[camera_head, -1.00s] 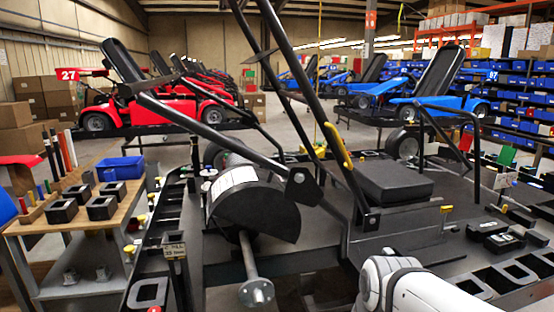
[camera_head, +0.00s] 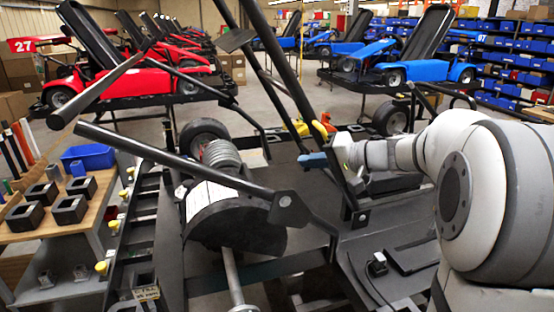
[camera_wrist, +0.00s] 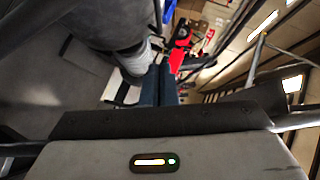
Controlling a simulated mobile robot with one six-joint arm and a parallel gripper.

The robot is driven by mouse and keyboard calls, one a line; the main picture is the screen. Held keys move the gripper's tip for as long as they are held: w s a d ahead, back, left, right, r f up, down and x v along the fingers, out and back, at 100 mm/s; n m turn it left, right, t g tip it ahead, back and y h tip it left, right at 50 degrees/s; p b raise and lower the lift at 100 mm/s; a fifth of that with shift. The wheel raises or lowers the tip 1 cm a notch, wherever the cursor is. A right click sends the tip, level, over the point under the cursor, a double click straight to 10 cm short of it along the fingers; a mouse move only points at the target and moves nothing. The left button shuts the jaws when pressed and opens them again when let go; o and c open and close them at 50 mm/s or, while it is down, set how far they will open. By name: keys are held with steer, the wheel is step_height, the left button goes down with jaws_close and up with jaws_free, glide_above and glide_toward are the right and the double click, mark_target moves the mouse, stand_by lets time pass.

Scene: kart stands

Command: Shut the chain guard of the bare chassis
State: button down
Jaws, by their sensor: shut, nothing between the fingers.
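The bare chassis (camera_head: 300,180) is a black tubular frame with dark plates in the head view. In the wrist view the blue fingers (camera_wrist: 160,86) are shut and empty, near a grey ribbed part.
Black bars rise across the middle of the head view. A wooden bench (camera_head: 108,195) with black blocks and a blue bin (camera_head: 88,157) stands at left. Red karts (camera_head: 135,73) and blue karts (camera_head: 415,65) stand behind. The aisle between them is open floor.

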steer(key=p, duration=0.3)
glide_toward(248, 170)
steer(key=w, duration=0.3)
steer(key=a, duration=0.1)
steer(key=a+f, duration=0.1)
steer(key=a, duration=0.1)
steer(key=shift+a+f+p, duration=0.15)
steer(key=shift+f+p, duration=0.15)
steer(key=shift+p, duration=0.1)
steer(key=shift+s+a+f, duration=0.1)
steer(key=shift+a+f, duration=0.2)
steer(key=shift+a, duration=0.05)
